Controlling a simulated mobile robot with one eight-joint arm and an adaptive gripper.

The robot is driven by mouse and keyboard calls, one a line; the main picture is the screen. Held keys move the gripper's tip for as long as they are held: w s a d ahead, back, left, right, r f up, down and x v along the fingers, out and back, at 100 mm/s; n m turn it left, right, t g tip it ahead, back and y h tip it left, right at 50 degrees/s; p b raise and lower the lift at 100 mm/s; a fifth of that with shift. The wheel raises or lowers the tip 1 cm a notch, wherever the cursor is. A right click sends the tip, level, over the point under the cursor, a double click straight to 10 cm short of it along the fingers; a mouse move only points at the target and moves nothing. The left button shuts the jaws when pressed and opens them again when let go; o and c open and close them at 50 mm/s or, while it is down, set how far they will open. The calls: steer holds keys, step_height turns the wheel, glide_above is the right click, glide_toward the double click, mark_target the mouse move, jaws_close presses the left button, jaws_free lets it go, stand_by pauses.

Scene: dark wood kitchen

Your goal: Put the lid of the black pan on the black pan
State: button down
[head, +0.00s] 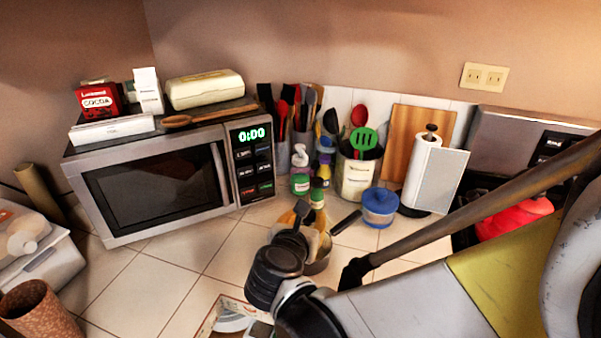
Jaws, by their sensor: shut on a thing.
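My gripper (292,240) is seen from behind, over the counter in front of the microwave. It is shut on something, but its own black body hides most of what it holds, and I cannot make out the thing. A dark pan (318,267) sits on the tiles just right of my gripper, partly covered by it. The pan's handle (346,221) points up and to the right. I cannot pick out the lid for certain. The gap between gripper and pan cannot be judged from this view.
A microwave (155,185) stands at the left with boxes on top. A red pot (515,218) is at the right. Tiles left of my gripper are clear.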

steer(key=shift+f+b, duration=0.85)
steer(key=shift+f, duration=0.9)
steer(key=shift+f+b, duration=0.65)
steer(key=shift+b, duration=0.05)
steer(key=c, duration=1.1)
jaws_free()
